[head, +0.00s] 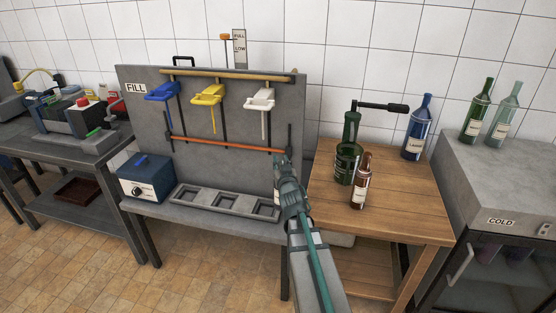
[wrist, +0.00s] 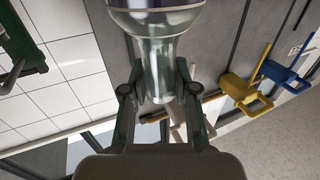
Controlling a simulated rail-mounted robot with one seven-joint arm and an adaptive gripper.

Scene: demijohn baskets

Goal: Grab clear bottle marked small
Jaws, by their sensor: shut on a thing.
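In the wrist view a clear glass bottle (wrist: 155,50) is between the fingers of my gripper (wrist: 160,88). The fingers are shut on its narrowing neck, and its wider body runs out of the top of the picture. No label text is readable on it. In the head view my gripper (head: 281,165) is in front of the right end of the filling stand, near the orange bar. A pale green, see-through bottle (head: 503,115) with a light label stands on the cold cabinet at right.
The filling stand (head: 225,160) has blue, yellow and white taps above a tray (head: 228,203) with square recesses. A wooden table (head: 400,210) holds a green corking device (head: 349,150), a brown bottle (head: 361,183) and a blue bottle (head: 417,128). A dark green bottle (head: 478,110) stands on the cabinet (head: 500,170).

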